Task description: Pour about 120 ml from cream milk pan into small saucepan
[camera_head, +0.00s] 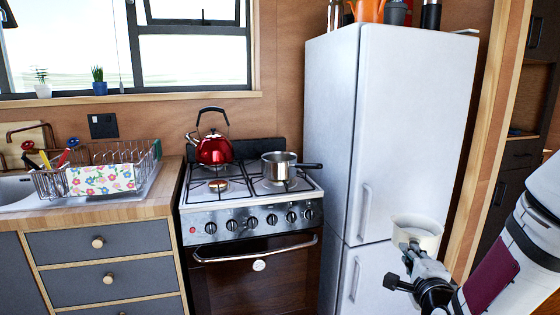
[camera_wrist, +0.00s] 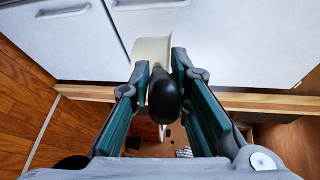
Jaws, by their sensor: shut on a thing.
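The cream milk pan (camera_head: 417,226) is held upright in front of the fridge at the right, its rim up. In the wrist view the cream pan (camera_wrist: 152,50) shows beyond my gripper (camera_wrist: 166,85), and its dark handle (camera_wrist: 166,98) sits between the fingers. My gripper (camera_head: 414,262) is shut on this handle in the head view. The pan's contents cannot be made out.
A red kettle (camera_head: 215,149) stands on the back left of the stove (camera_head: 248,205). The tall white fridge (camera_head: 390,130) rises right of the stove, between the saucepan and my arm. A dish rack (camera_head: 100,172) stands on the left counter. Floor is open in front.

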